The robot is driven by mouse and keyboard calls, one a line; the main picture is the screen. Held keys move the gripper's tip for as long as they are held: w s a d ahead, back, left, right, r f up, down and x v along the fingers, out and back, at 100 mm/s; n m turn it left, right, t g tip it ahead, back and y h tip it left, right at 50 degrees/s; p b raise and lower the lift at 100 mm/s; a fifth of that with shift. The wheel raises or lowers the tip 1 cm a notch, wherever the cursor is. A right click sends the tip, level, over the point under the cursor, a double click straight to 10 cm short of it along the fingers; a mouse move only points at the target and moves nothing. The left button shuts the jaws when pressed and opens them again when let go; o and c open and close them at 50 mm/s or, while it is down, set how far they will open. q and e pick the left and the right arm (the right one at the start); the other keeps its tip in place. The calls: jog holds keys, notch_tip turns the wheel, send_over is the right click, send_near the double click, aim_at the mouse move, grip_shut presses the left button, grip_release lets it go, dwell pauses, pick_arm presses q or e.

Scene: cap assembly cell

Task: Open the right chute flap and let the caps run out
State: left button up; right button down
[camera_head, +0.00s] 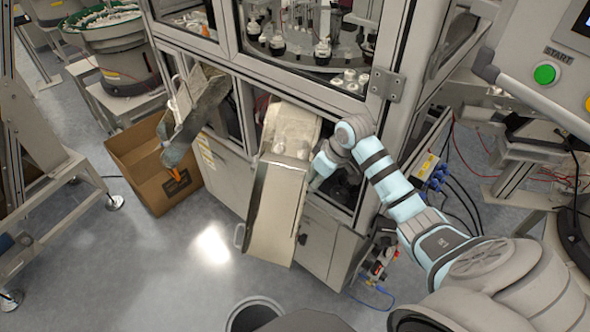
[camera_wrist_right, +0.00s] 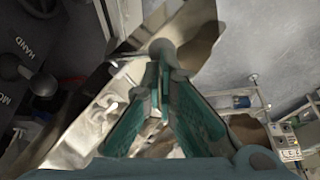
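The right chute (camera_head: 275,205) slopes down from the machine opening in the head view. Several pale caps (camera_head: 292,143) lie in its upper part, and they show blurred in the right wrist view (camera_wrist_right: 98,112). The flap (camera_head: 284,160) crosses the chute just below them. My right gripper (camera_head: 322,168) is at the chute's right edge, beside the flap. In the right wrist view its teal-padded fingers (camera_wrist_right: 164,82) come together at a grey rounded handle (camera_wrist_right: 163,50), with a thin bar running left. They look closed on it, though the contact is partly hidden. My left gripper is out of view.
The left chute (camera_head: 197,112) ends above an open cardboard box (camera_head: 135,160). A round bin (camera_head: 255,303) stands on the floor below the right chute. The machine frame post (camera_head: 383,85) and cables (camera_head: 455,190) are close to my right arm.

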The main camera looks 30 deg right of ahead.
jog(key=shift+f, duration=0.4)
jog(key=shift+f+b, duration=0.35)
jog(key=shift+f, duration=0.75)
